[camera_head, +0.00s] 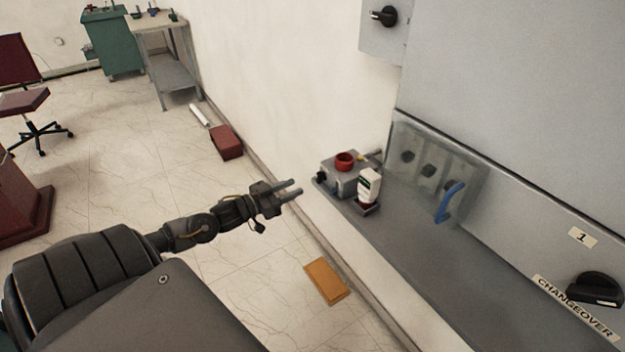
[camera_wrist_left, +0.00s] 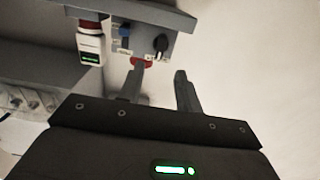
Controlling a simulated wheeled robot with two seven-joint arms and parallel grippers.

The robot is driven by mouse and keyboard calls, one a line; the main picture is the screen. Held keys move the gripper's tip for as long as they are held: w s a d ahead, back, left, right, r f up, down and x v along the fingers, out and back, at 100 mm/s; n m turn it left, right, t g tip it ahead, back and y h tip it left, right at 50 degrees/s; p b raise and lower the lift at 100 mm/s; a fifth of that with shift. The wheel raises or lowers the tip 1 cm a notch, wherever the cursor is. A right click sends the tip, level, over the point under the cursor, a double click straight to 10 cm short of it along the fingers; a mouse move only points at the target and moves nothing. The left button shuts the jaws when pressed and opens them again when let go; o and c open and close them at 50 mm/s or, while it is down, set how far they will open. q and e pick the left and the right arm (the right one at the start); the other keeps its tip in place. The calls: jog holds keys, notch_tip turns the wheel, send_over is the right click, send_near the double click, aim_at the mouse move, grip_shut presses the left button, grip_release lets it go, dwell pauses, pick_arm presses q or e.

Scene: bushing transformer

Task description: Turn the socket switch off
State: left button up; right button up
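A small grey box (camera_head: 341,178) sits at the left end of the grey ledge, with a red ring on top and dark parts on its front. The left wrist view shows this box (camera_wrist_left: 172,24) with a black knob (camera_wrist_left: 160,43) and a blue part (camera_wrist_left: 124,31) on its face. I cannot tell which of these is the socket switch. My left gripper (camera_head: 296,187) is open and empty, left of the box and apart from it. Its two fingers (camera_wrist_left: 158,72) point toward the box face in the left wrist view. My right gripper is not in view.
A white and red bottle-like item (camera_head: 369,186) stands beside the box. A clear cover (camera_head: 428,165) with a blue handle (camera_head: 449,203) is on the cabinet. A black changeover knob (camera_head: 596,289) is at right, and a wall rotary switch (camera_head: 384,16) above.

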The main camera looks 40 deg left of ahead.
aim_at(317, 178)
pick_arm(q)
jog(key=p+x, duration=0.1)
jog(key=x, duration=0.7)
jog(key=shift+s, duration=0.1)
jog(key=shift+c, duration=0.3)
grip_shut()
